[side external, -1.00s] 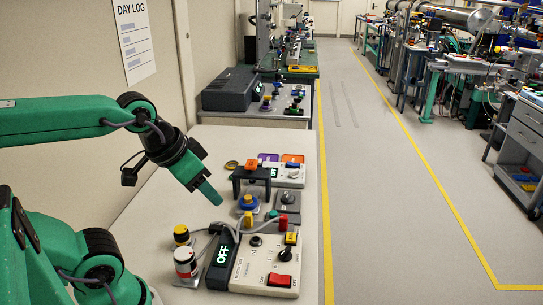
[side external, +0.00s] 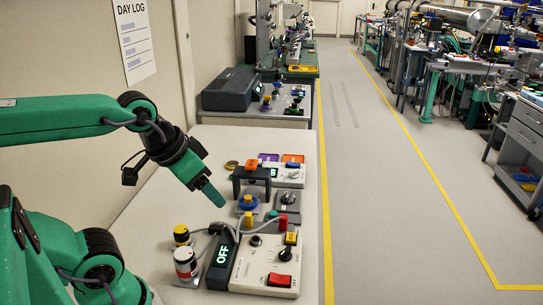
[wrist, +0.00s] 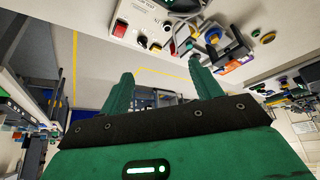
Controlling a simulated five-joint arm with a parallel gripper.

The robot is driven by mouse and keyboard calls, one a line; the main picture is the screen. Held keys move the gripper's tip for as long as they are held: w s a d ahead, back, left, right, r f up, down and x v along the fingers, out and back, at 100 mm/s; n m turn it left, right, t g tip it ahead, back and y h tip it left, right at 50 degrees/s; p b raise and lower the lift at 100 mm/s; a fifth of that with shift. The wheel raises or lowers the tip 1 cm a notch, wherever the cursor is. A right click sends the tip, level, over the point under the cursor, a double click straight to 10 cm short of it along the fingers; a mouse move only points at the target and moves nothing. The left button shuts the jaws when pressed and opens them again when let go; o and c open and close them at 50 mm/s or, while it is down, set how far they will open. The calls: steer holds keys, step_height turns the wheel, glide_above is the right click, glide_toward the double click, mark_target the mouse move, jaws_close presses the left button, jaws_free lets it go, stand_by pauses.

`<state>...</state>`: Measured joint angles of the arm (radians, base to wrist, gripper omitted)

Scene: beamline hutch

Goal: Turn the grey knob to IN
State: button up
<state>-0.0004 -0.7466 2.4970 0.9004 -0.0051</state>
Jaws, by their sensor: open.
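A grey knob (side external: 288,198) sits on a small grey plate on the bench, right of the blue and yellow button. Its marks and pointing direction are too small to read. My gripper (side external: 214,196) hangs in the air left of the knob and on the near side, apart from it. The wrist view shows my two green fingers (wrist: 160,82) spread apart with nothing between them. I cannot pick out the grey knob surely in the wrist view.
A control box (side external: 264,263) with a red rocker switch and black dial stands nearest, beside a display (side external: 222,254) reading OFF. A black bridge stand (side external: 251,174) and a white box (side external: 291,181) lie beyond the knob.

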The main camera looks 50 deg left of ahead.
steer(key=w+a+r+n+g, duration=0.1)
steer(key=w+a+r+n, duration=0.1)
steer(key=w+n, duration=0.55)
steer(key=n+g, duration=0.5)
steer(key=n, duration=1.2)
glide_above(288, 197)
steer(key=w+a, duration=0.1)
steer(key=a, duration=0.1)
steer(key=shift+m, duration=0.25)
steer(key=f, duration=1.6)
steer(key=shift+d+f, duration=0.2)
steer(key=shift+f, duration=0.1)
steer(key=shift+f, duration=3.85)
